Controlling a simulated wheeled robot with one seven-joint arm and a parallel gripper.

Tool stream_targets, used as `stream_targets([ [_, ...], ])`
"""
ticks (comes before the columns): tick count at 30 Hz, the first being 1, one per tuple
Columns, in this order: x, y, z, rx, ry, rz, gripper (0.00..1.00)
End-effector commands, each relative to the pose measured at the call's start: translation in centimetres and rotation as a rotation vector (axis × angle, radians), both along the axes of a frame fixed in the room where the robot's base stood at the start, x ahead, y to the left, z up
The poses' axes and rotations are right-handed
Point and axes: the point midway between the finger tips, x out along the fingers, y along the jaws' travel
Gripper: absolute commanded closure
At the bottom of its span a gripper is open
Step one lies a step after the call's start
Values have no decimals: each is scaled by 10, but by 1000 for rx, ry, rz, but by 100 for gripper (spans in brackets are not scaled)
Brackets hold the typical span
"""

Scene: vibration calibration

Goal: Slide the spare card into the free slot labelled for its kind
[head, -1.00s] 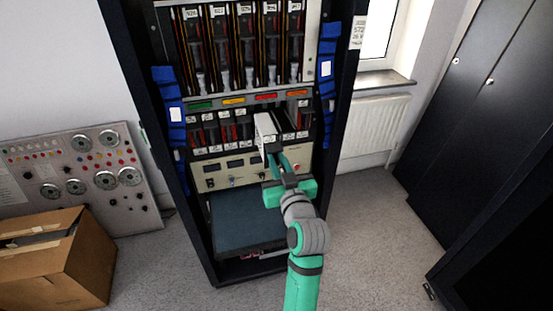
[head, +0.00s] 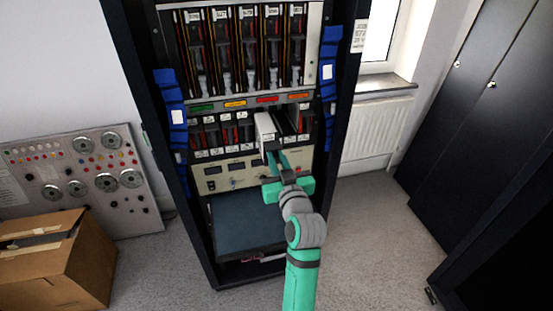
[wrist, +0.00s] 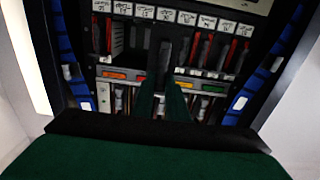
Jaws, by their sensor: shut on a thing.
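The spare card (head: 265,126) is a pale, upright module in the lower card row of the rack. My gripper (head: 275,157) is shut on its front edge, reaching in from below right. The card stands between neighbouring cards; its far end is hidden, so I cannot tell how deep it sits. In the wrist view, my fingers (wrist: 162,98) point at the card, which shows dark (wrist: 161,62). The row of white slot labels (wrist: 165,15) runs beyond it, too small to read surely. Dark gaps show beside the card.
Green, yellow, red and orange tags (head: 266,99) line the strip above the row. Taller cards (head: 245,55) fill the upper row. A cream control panel (head: 226,173) and a dark shelf (head: 245,222) lie below. Blue holders (head: 328,70) flank the rack. A cardboard box (head: 85,265) stands left.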

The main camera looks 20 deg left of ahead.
Motion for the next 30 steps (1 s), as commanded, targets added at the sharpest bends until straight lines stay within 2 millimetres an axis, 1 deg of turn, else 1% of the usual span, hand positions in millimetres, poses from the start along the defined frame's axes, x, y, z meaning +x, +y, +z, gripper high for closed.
stream_targets([
  [18, 18, 12, 1, 0, -2, 0, 100],
  [30, 20, 14, 0, 1, -2, 0, 100],
])
